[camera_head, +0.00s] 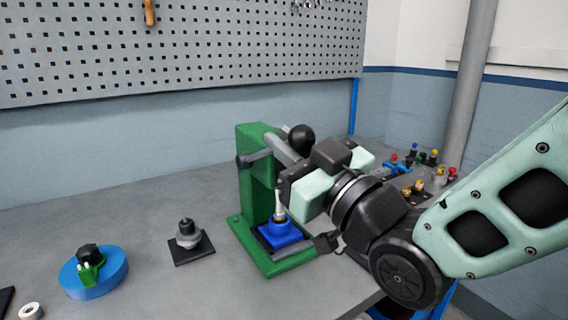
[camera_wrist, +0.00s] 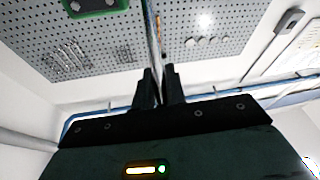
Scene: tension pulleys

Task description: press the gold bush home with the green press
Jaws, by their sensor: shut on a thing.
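The green press (camera_head: 257,165) stands upright on the bench, its green base extending forward. Its grey lever (camera_head: 281,150) runs from the top of the column toward my gripper (camera_head: 296,172). In the wrist view my gripper (camera_wrist: 160,88) is shut on a thin grey bar, the lever (camera_wrist: 152,45), between its two dark fingers. The silver ram (camera_head: 279,208) points down over a blue block (camera_head: 282,236) on the press base. I cannot make out a gold bush under the ram; that spot is small and partly covered.
A dark stepped post on a black plate (camera_head: 190,242) and a blue disc (camera_head: 94,273) with a green clamp stand left of the press. A white ring (camera_head: 31,311) lies near the front left. Several small coloured and gold parts (camera_head: 418,186) stand right, behind my arm. A pegboard (camera_head: 180,50) backs the bench.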

